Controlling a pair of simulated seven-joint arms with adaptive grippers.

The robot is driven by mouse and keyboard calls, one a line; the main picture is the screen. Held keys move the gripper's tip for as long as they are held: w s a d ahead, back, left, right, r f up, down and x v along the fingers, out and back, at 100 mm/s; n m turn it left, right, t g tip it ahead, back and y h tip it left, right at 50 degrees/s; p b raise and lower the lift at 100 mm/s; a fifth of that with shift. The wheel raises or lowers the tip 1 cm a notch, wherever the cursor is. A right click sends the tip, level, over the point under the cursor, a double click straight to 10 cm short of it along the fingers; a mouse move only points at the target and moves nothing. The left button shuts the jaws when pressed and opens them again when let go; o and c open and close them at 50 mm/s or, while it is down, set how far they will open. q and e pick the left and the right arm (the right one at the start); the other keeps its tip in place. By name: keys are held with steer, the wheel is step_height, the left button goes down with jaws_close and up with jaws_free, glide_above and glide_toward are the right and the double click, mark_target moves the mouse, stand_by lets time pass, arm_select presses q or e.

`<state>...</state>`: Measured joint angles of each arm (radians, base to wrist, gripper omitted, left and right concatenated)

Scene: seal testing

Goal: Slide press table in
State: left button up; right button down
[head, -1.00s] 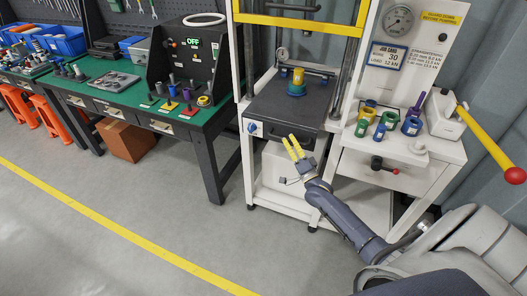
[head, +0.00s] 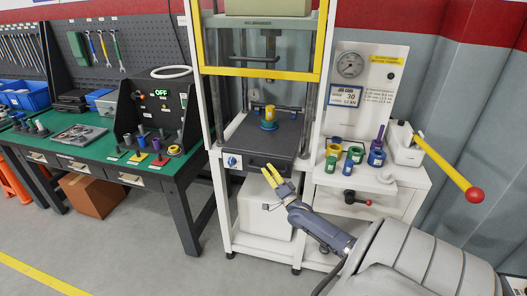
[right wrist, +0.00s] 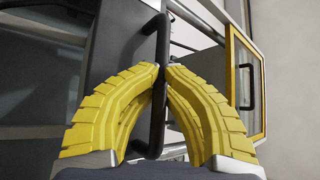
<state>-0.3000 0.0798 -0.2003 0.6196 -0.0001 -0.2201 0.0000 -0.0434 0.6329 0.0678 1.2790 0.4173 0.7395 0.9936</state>
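The press table (head: 246,139) is a dark grey slab in the white press frame. Its front face carries a black bar handle, seen close up in the right wrist view (right wrist: 156,100). A blue and yellow test piece (head: 269,119) stands upright on the table. My right gripper (head: 269,168) is at the table's front face. In the right wrist view its yellow fingertips (right wrist: 162,68) close in on both sides of the handle, and it looks shut on it. The exact contact is partly hidden by the fingers. My left gripper is in neither current view.
A yellow guard frame (head: 262,73) crosses the press above the table. On the right, a white bench holds several coloured rings (head: 355,154) and a yellow lever (head: 446,163) with a red knob. A green workbench (head: 95,150) stands on the left. Open floor lies in front.

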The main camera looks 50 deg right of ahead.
steer(key=shift+d+r, duration=0.4)
steer(key=c, duration=1.7)
jaws_free()
steer(key=shift+f, duration=0.3)
steer(key=shift+s+a+f, duration=0.1)
steer(key=shift+a+f, duration=0.05)
steer(key=v, duration=1.1)
steer(key=shift+s, duration=0.4)
steer(key=shift+a, duration=0.1)
